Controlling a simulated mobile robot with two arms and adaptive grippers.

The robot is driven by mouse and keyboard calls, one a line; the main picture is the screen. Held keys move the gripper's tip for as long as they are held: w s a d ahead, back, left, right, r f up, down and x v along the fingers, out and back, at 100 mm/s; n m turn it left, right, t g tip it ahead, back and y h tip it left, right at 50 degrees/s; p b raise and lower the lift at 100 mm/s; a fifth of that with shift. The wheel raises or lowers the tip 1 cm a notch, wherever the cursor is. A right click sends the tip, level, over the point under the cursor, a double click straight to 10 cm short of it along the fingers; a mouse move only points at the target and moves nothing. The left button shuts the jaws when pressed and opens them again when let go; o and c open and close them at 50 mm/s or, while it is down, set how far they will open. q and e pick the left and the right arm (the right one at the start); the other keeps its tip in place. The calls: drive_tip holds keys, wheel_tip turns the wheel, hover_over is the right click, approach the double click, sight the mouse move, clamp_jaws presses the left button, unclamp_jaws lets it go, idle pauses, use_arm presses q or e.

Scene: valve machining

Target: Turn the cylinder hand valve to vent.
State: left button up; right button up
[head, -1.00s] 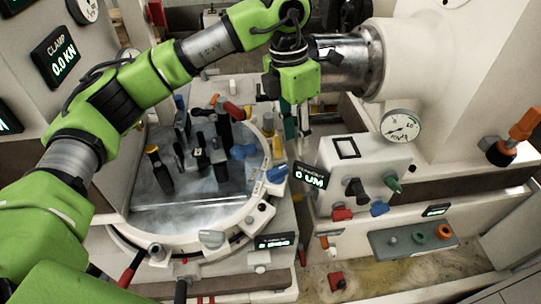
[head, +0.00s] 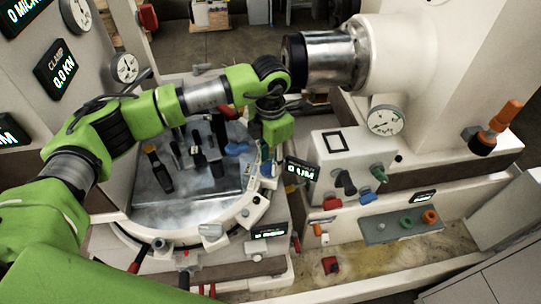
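I cannot tell for certain which control is the cylinder hand valve. Candidates are the black lever knob (head: 346,182) and the green lever knob (head: 379,173) on the front of the white control box (head: 351,153), and the orange-handled lever (head: 504,118) on the right wall. My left gripper (head: 268,165) points down beside the round table's right rim, left of the control box and apart from these controls. Its fingers are small and dark against clutter, so their opening is unclear. I see nothing held in it. My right gripper is not in view.
The round machine table (head: 240,211) carries several dark clamps. The metal spindle (head: 325,62) juts out above and behind my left gripper. A small display (head: 300,171) stands between gripper and control box.

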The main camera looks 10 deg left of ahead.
use_arm(q)
drive_tip(key=shift+f, duration=0.25)
clamp_jaws()
drive_tip(key=shift+f+m+b, duration=0.2)
drive_tip(key=shift+m+b, duration=0.1)
drive_tip(key=shift+b, duration=0.45)
drive_tip(key=m+b, duration=0.5)
drive_tip(key=b, duration=0.3)
drive_tip(key=shift+f, duration=0.1)
drive_tip(key=m+b, duration=0.2)
drive_tip(key=shift+r+m, duration=0.2)
drive_tip(key=shift+m, duration=0.1)
drive_tip(key=shift+r+m+b, duration=0.1)
drive_tip(key=shift+m+b, duration=0.3)
drive_tip(key=shift+b, duration=0.15)
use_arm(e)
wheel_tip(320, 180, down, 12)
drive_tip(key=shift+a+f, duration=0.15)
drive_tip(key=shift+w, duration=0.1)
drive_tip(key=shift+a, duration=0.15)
